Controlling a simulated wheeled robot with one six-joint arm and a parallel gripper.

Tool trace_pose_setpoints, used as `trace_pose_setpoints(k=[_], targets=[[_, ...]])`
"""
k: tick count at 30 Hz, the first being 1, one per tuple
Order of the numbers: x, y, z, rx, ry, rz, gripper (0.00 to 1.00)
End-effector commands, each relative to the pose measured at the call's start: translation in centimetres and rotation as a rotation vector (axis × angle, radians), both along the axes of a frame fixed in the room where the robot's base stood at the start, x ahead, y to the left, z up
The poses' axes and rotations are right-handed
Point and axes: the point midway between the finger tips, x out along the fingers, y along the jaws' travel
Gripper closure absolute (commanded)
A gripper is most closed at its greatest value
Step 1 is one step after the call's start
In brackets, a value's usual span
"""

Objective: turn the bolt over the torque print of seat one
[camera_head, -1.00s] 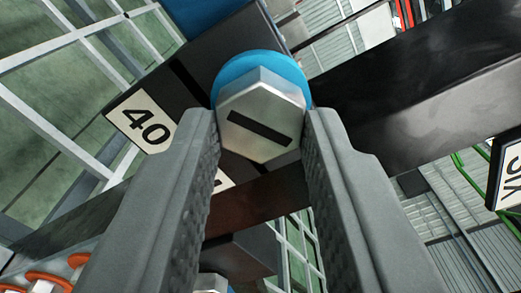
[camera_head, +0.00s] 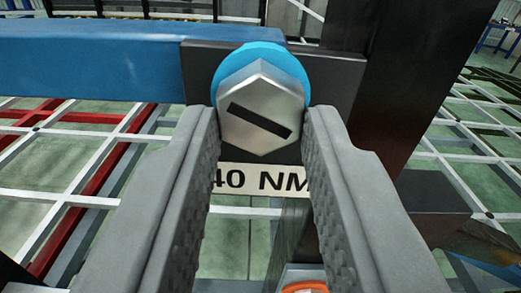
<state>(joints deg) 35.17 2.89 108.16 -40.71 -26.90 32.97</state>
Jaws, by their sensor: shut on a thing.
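A silver hex bolt head (camera_head: 261,88) with a dark slot across its face is between the fingertips of my gripper (camera_head: 261,125). The slot slants down to the right. A blue ring (camera_head: 262,50) shows behind the head. The bolt is against a dark plate (camera_head: 335,80). Below it a white label (camera_head: 262,181) reads "40 NM", partly covered by my fingers. My gripper is shut on the bolt head, one finger on each side. No seat number is legible.
A blue beam (camera_head: 90,60) runs to the left of the plate. A dark upright beam (camera_head: 405,75) stands at the right. A part with an orange ring (camera_head: 305,287) shows at the bottom edge. White grid lines mark the green floor behind.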

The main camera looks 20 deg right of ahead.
Motion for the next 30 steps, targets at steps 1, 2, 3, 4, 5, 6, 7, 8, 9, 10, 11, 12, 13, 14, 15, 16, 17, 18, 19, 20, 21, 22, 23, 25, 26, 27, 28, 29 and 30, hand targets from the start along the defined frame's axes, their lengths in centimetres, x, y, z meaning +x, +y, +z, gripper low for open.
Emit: trace_pose_setpoints(k=[1, 2, 3, 4, 5, 6, 7, 8, 9, 10, 11, 12, 13, 14, 15, 16, 17, 18, 19, 20, 21, 22, 23, 25, 26, 27, 28, 29, 30], targets=[[-0.04, 0.0, -0.19, 0.043, -0.011, -0.001, 0.96], [-0.04, 0.01, -0.19, 0.07, -0.02, -0.001, 0.96], [-0.03, 0.03, -0.18, 0.106, -0.032, -0.001, 0.96], [-0.03, 0.04, -0.17, 0.133, -0.04, -0.001, 0.96], [-0.03, 0.04, -0.16, 0.159, -0.049, -0.001, 0.96], [-0.03, 0.06, -0.16, 0.194, -0.06, -0.001, 0.96], [-0.02, 0.07, -0.16, 0.219, -0.068, -0.001, 0.96], [-0.03, 0.08, -0.15, 0.243, -0.076, -0.001, 0.96], [-0.03, 0.08, -0.15, 0.275, -0.088, -0.001, 0.96], [-0.02, 0.09, -0.14, 0.298, -0.095, -0.001, 0.96], [-0.02, 0.1, -0.13, 0.32, -0.102, -0.001, 0.96], [-0.02, 0.11, -0.12, 0.349, -0.111, -0.001, 0.96], [-0.02, 0.11, -0.11, 0.371, -0.118, -0.001, 0.96], [-0.01, 0.12, -0.11, 0.39, -0.125, -0.001, 0.96], [-0.01, 0.13, -0.1, 0.413, -0.132, -0.002, 0.96], [-0.01, 0.13, -0.1, 0.431, -0.138, -0.002, 0.96], [-0.01, 0.13, -0.09, 0.447, -0.143, -0.002, 0.96], [-0.02, 0.15, -0.08, 0.467, -0.15, -0.002, 0.96], [-0.02, 0.15, -0.07, 0.481, -0.154, -0.002, 0.96], [-0.02, 0.15, -0.06, 0.493, -0.158, -0.002, 0.96], [-0.01, 0.16, -0.06, 0.509, -0.164, -0.002, 0.96], [-0.01, 0.16, -0.05, 0.52, -0.167, -0.002, 0.96], [-0.01, 0.16, -0.05, 0.528, -0.171, -0.002, 0.96], [-0.01, 0.17, -0.04, 0.546, -0.177, -0.002, 0.96], [-0.01, 0.16, -0.04, 0.552, -0.178, -0.002, 0.96], [-0.01, 0.16, -0.03, 0.559, -0.181, -0.002, 0.96], [-0.01, 0.16, -0.02, 0.563, -0.182, -0.002, 0.96], [-0.01, 0.17, -0.03, 0.567, -0.183, -0.002, 0.96], [-0.01, 0.17, -0.02, 0.57, -0.184, -0.002, 0.96]])
